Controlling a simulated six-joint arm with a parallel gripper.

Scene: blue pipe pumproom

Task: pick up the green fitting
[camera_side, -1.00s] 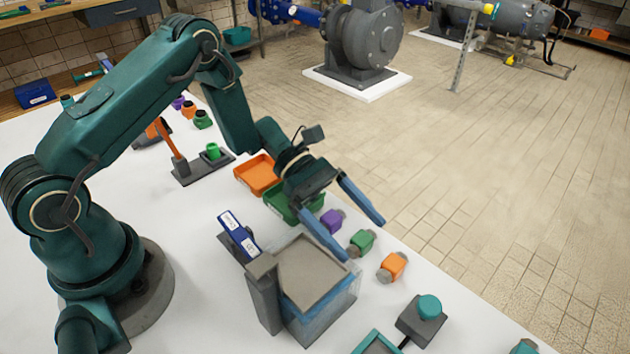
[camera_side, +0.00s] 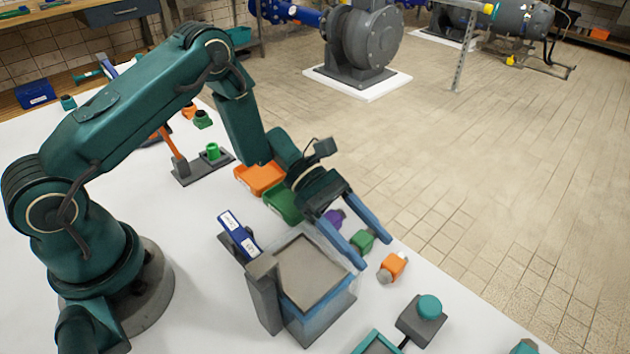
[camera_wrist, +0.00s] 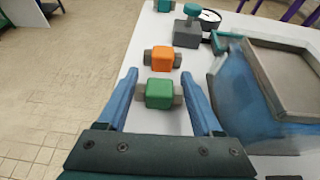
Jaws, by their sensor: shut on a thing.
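The green fitting (camera_side: 362,241), a green block with grey ends, is on the white table near its right edge. My gripper (camera_side: 373,252) reaches down over it with its two long blue fingers. In the wrist view the green fitting (camera_wrist: 159,94) sits between the fingers of my gripper (camera_wrist: 158,76), with a grey end toward each finger. The fingers are shut on it. The fitting appears to be still at table level.
An orange fitting (camera_side: 393,266) lies just beyond, and a purple fitting (camera_side: 334,217) is behind a finger. A clear blue-sided bin (camera_side: 318,300) stands close to the left. Orange (camera_side: 260,178) and green (camera_side: 282,203) trays sit behind. A grey box with a teal button (camera_side: 429,307) is in front.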

